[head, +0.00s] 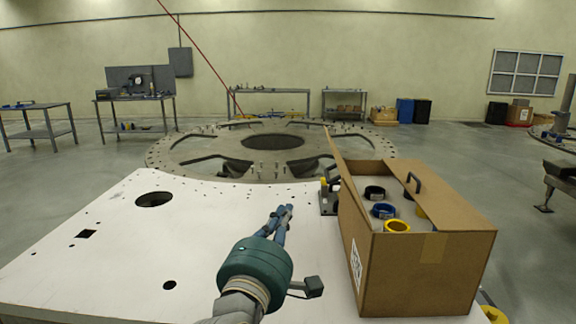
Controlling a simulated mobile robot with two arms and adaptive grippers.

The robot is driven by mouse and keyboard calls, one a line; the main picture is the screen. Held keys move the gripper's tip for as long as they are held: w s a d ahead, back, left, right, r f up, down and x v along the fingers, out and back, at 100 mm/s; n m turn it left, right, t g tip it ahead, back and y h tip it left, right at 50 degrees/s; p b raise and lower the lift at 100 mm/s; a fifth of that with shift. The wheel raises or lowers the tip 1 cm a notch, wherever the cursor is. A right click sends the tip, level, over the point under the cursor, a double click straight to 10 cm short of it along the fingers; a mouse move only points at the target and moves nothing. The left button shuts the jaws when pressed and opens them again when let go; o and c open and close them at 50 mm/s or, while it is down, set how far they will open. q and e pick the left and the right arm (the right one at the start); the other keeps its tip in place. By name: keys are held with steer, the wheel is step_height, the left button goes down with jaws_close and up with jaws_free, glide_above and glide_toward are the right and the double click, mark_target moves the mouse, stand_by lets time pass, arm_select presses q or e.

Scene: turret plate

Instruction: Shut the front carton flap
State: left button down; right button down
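The open brown carton (425,270) stands at the right on the white plate. One long flap (334,150) stands up, tilted, at its left side. A brown panel (452,200) lies about level over the right part of the top, with a black handle-like piece (412,183) at its edge. I cannot tell which panel is the front flap. Black, blue and yellow rings (397,226) show inside.
The white plate (110,255) has several holes and is clear left of my gripper. A small dark fixture (328,200) with a yellow top stands against the carton's left side. A large round turret plate (190,158) lies beyond. Worktables stand farther back.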

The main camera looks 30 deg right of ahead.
steer(key=w+d+r+p, duration=0.2)
steer(key=w+d+p, duration=0.2)
steer(key=d, duration=0.6)
steer(key=shift+w+d+p, duration=0.25)
steer(key=shift+w+p, duration=0.1)
steer(key=shift+w, duration=0.25)
steer(key=shift+w, duration=0.1)
